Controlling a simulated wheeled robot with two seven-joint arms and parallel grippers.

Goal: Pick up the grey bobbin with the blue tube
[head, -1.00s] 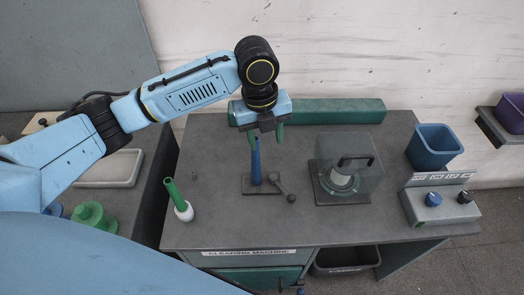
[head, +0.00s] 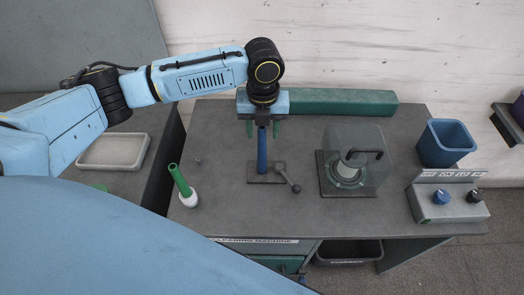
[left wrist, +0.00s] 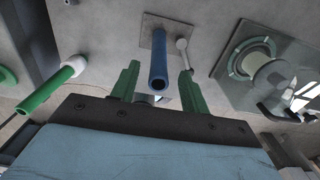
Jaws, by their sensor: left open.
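A blue tube (head: 262,153) stands upright on a small dark plate (head: 252,173) with a ball-ended lever (head: 289,180) on the grey table. I see no clear grey bobbin on it. My left gripper (head: 263,129) is open at the tube's upper end, its green fingers on either side of it. In the left wrist view the blue tube (left wrist: 158,62) shows its open end between the two fingers, with gaps on both sides. No hold on it shows. My right gripper is out of view.
A clear-covered unit (head: 358,165) is right of the lever. A blue bin (head: 445,143) and a knob box (head: 446,204) stand further right. A long green bar (head: 345,103) lies behind.

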